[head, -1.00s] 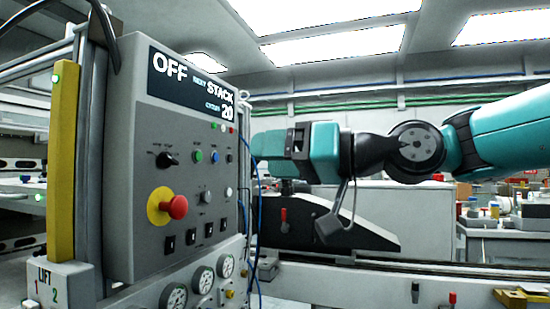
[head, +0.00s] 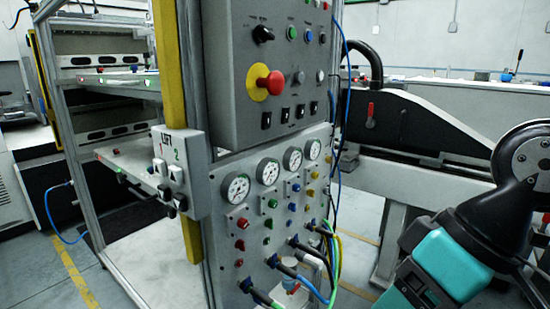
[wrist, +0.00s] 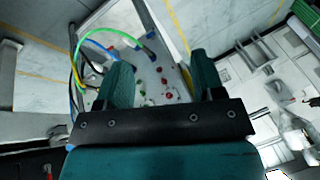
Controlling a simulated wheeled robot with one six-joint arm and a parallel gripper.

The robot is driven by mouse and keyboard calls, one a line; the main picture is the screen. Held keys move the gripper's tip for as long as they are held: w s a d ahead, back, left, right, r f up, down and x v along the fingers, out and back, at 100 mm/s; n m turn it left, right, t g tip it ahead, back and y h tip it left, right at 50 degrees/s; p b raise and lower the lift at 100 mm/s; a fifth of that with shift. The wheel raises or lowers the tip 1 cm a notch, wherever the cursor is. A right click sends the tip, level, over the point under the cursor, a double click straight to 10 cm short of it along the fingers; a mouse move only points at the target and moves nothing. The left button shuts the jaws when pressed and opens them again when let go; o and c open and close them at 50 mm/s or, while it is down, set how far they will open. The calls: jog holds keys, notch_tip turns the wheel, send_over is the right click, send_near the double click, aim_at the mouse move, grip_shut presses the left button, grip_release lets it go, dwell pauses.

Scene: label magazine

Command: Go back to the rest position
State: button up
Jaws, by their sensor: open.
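My gripper (wrist: 160,64) shows in the wrist view with its two teal fingers spread apart and nothing between them. Beyond the fingers, the lower panel (wrist: 172,82) with its small coloured buttons and plugged-in cables is visible, apart from the fingertips. In the head view my arm is folded at the lower right, and the fingers cannot be made out there. The control box (head: 225,90) with the red emergency knob (head: 273,82) stands left of the arm, with a clear gap between them.
Pressure gauges (head: 236,188) and cables (head: 313,285) sit on the panel's lower part. A yellow post (head: 168,60) and the LIFT switch box (head: 190,160) stand at its left. A dark sloped machine (head: 415,130) is behind my arm. Floor shows between panel and arm.

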notch_tip(320, 180, up, 12)
jog(key=s+d+g+h+p, duration=0.1)
jog(key=s+p, duration=0.1)
jog(key=p, duration=1.2)
jog(key=shift+r, duration=0.2)
